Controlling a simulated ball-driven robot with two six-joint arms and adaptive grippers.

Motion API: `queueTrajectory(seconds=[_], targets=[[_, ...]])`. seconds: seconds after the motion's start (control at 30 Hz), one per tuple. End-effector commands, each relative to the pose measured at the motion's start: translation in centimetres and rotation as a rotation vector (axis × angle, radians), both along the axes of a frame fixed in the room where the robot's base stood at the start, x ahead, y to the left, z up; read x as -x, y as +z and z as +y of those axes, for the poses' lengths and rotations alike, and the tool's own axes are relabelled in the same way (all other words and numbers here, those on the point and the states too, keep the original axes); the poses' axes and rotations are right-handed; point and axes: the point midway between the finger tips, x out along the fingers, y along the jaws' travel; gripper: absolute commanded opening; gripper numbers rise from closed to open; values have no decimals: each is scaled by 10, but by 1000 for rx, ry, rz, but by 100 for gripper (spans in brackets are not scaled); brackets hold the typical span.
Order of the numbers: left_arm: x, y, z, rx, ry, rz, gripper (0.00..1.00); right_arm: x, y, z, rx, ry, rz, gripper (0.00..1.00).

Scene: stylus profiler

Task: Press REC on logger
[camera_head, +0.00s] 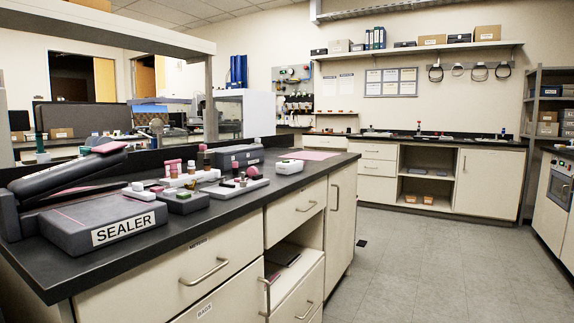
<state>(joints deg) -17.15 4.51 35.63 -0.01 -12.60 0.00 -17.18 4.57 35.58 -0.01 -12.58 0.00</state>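No device that I can read as the logger, and no REC label, is legible from here. Several small devices stand on the dark bench top at the left. One is a low grey box with a green patch (184,201). Another is a white box with a green patch (289,166) near the right end of the bench. I cannot tell whether either one is the logger. Neither of my grippers is in view.
A grey sealer (100,222) stands at the near end of the bench (240,205). A dark grey case (236,156) and small pink-capped items sit farther along. The grey floor (410,260) at right is clear.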

Motion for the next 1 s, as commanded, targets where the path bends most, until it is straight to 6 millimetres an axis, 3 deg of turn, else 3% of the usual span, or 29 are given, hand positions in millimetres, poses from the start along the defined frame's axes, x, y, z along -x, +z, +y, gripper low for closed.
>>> queueTrajectory(seconds=[0.33, 0.63, 1.0], targets=[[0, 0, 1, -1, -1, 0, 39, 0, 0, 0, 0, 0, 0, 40], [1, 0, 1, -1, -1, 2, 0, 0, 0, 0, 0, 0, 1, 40], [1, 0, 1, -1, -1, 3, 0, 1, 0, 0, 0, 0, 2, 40]])
